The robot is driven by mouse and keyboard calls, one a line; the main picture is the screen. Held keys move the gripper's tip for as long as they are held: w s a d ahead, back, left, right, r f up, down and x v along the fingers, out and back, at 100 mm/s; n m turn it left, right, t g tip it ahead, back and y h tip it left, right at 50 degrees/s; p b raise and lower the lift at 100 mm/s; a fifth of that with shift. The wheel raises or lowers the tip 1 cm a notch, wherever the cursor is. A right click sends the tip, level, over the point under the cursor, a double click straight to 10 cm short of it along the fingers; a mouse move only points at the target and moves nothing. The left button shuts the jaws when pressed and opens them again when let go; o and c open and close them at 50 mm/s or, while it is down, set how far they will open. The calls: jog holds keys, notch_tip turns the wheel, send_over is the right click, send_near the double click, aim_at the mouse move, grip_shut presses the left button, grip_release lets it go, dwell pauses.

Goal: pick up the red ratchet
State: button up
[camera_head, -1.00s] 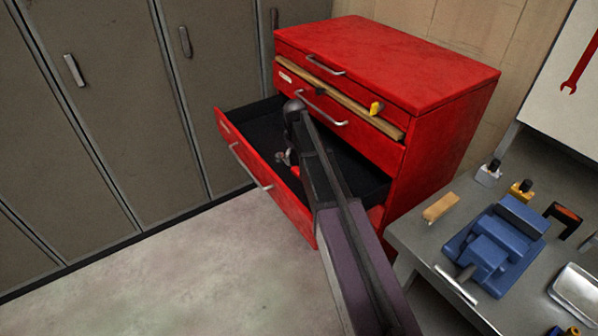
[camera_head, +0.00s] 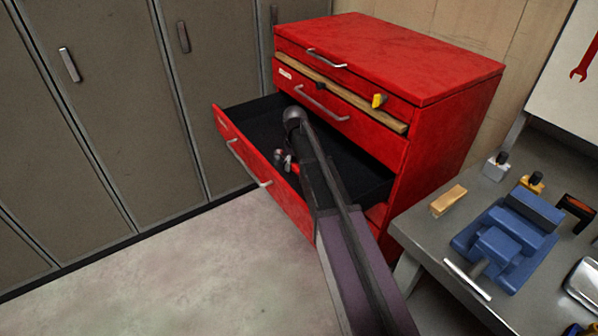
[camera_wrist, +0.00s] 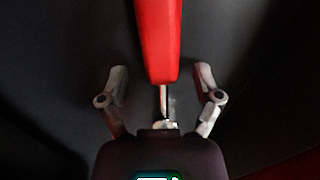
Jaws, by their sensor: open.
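The red ratchet lies in the open drawer, and the wrist view shows its red handle (camera_wrist: 157,40) and thin silver shaft. The handle points up and away in that view, and the shaft runs down toward my gripper's palm. My gripper (camera_wrist: 161,78) is open, with one finger on each side of the ratchet and a gap on both sides. In the head view a small red part of the ratchet (camera_head: 295,168) shows beside my gripper (camera_head: 283,159). My arm hides most of the rest there.
The open drawer (camera_head: 262,118) has a dark floor and belongs to a red tool cabinet (camera_head: 450,130). A wooden strip (camera_head: 350,98) runs across the drawer above. Grey lockers (camera_head: 120,110) stand left. A bench (camera_head: 420,225) with a blue vise (camera_head: 505,235) stands right.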

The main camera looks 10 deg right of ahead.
jog(key=shift+f, duration=0.3)
dwell(0.4)
grip_shut()
